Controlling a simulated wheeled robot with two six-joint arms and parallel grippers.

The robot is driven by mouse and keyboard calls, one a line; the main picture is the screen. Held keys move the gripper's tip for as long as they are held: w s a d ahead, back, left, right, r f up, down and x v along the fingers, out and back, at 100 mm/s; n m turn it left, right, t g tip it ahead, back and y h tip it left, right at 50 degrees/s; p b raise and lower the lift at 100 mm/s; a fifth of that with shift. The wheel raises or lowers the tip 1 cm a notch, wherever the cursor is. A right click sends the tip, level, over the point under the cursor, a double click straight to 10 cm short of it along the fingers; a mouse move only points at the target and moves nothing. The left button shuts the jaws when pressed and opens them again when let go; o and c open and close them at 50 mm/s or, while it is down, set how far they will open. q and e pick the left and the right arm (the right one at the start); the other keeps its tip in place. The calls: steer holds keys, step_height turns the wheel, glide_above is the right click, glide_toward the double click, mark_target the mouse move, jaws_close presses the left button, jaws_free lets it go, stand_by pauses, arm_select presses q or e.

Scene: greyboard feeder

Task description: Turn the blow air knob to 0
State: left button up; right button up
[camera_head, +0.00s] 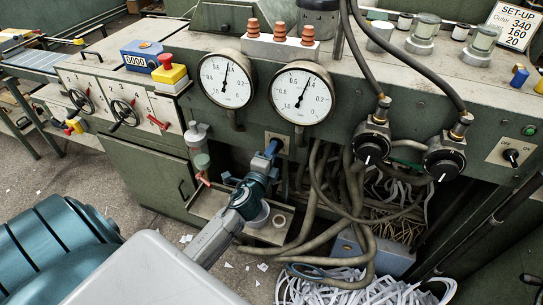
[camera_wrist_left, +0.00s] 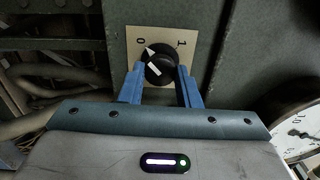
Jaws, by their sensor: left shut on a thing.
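The blow air knob (camera_wrist_left: 160,62) is a black rotary knob on a beige plate (camera_wrist_left: 133,34) marked 0 and 1. In the left wrist view, a white pointer on the knob aims up and left, toward the 0. A second white mark shows lower on its face. My left gripper (camera_wrist_left: 160,78) has its two blue fingers on either side of the knob and is shut on it. In the head view, my left gripper (camera_head: 271,149) reaches up to the plate (camera_head: 284,141) under the gauges and hides most of the knob. My right gripper is not in view.
Two round gauges (camera_head: 226,80) (camera_head: 302,92) sit just above the plate. Thick hoses (camera_head: 322,185) hang right of my gripper. Two black regulator knobs (camera_head: 372,150) (camera_head: 443,161) and an off/on switch (camera_head: 511,156) are further right.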

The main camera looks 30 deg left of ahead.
arm_select(q)
steer(key=shift+f+n, duration=0.1)
steer(key=shift+n, duration=0.2)
steer(key=o, duration=1)
steer(key=shift+c, duration=0.2)
steer(key=b+v, duration=0.3)
steer(key=v, duration=0.7)
steer(key=shift+s, duration=0.35)
steer(key=shift+d, duration=0.15)
